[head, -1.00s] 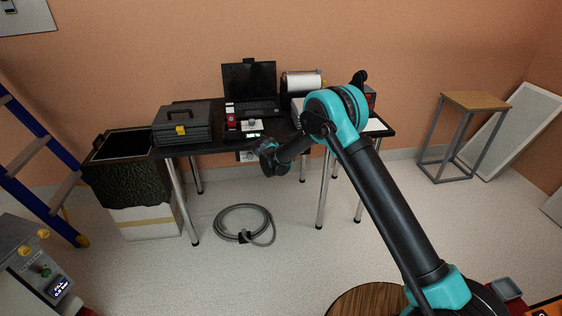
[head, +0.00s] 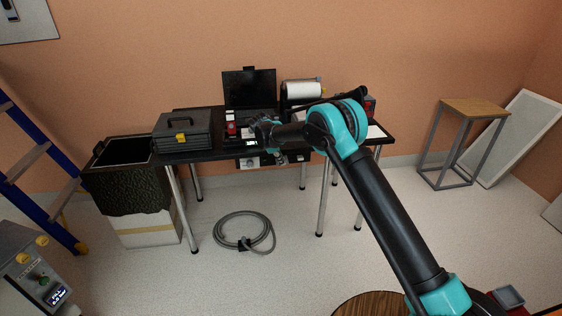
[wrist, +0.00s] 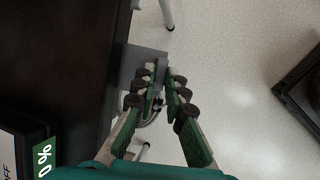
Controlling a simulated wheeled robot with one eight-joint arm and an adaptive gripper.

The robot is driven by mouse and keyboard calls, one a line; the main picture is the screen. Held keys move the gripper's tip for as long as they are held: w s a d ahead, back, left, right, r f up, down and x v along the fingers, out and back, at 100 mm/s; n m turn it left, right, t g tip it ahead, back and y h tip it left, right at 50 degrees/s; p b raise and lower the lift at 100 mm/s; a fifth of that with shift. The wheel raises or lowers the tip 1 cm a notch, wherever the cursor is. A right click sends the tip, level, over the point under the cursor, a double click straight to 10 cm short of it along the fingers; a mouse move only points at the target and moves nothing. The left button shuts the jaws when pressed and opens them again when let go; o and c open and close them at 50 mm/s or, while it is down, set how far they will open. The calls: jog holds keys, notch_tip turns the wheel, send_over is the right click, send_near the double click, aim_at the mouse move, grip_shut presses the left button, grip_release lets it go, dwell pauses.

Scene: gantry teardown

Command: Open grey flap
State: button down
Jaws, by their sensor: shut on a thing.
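The grey flap (wrist: 133,62) shows in the wrist view as a small grey plate sticking out past the edge of the dark table. My gripper (wrist: 159,80) has its fingertips on a narrow upright grey piece at the plate's outer end and is shut on it. The fingers partly hide this piece. In the head view my gripper (head: 262,130) is at the table's front edge. The flap cannot be made out clearly there, and a dark unit with pale parts (head: 250,161) hangs under the tabletop.
The black table (head: 210,154) carries a grey toolbox (head: 183,131), a laptop (head: 249,88) and a paper roll (head: 303,89). A coiled hose (head: 245,231) lies on the floor in front. A black-topped bin (head: 125,190) stands left. A wooden stool (head: 474,106) stands right.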

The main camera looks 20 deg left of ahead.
jog(key=c, duration=1.6)
grip_release()
jog(key=shift+o, duration=0.2)
jog(key=v, duration=1.2)
